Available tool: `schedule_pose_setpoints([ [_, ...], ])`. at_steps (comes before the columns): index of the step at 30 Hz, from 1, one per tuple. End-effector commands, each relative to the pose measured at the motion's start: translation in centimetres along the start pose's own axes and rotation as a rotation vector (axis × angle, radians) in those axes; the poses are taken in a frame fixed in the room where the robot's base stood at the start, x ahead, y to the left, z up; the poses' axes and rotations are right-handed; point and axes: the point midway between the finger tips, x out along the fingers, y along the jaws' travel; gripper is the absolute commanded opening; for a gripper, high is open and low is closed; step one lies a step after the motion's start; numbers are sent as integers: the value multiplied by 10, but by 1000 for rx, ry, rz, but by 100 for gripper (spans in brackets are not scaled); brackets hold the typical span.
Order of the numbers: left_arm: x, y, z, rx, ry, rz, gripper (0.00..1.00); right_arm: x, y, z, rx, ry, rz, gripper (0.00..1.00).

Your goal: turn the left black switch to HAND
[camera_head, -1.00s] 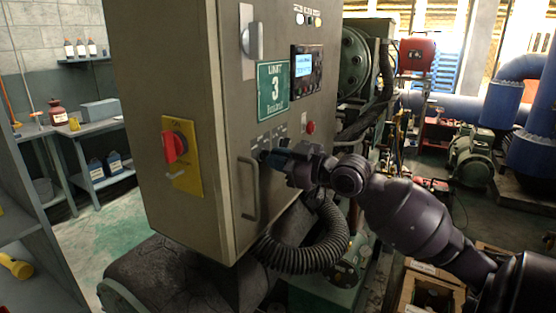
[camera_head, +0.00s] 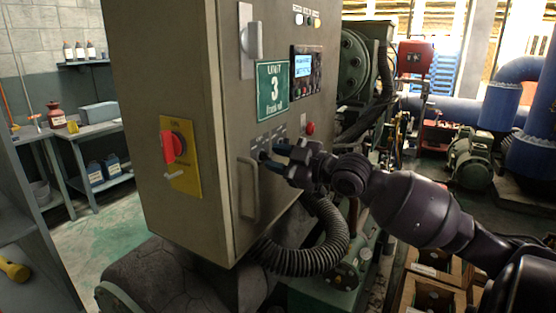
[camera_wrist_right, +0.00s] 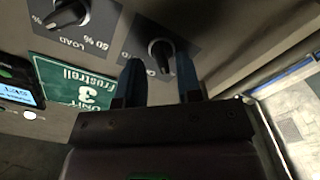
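The left black switch (camera_wrist_right: 160,52) is a round black knob with a light pointer line on a dark label plate. In the right wrist view, which is upside down, it sits between the tips of my right gripper (camera_wrist_right: 158,78). The two dark blue fingers stand apart, one on each side of the knob; I cannot tell if they touch it. In the head view my right gripper (camera_head: 273,157) is at the cabinet front and hides the switch. The HAND mark is not readable. My left gripper is not in view.
A second black switch (camera_wrist_right: 68,14) with a LOAD % plate is beside it. The grey cabinet (camera_head: 220,150) carries a green UNIT 3 sign (camera_head: 272,90), a display (camera_head: 305,68), a red button (camera_head: 310,128), a door handle (camera_head: 248,190) and a red switch on a yellow plate (camera_head: 181,150).

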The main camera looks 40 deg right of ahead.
Motion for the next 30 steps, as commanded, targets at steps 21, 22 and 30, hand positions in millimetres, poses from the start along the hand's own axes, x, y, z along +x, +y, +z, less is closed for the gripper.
schedule_pose_setpoints([
  [21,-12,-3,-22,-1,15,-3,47,-33,0,-1,2,-3,-3,33],
  [22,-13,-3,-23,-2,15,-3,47,-36,0,0,3,-4,-3,33],
  [30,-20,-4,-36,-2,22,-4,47,-57,0,0,2,-4,-4,33],
])
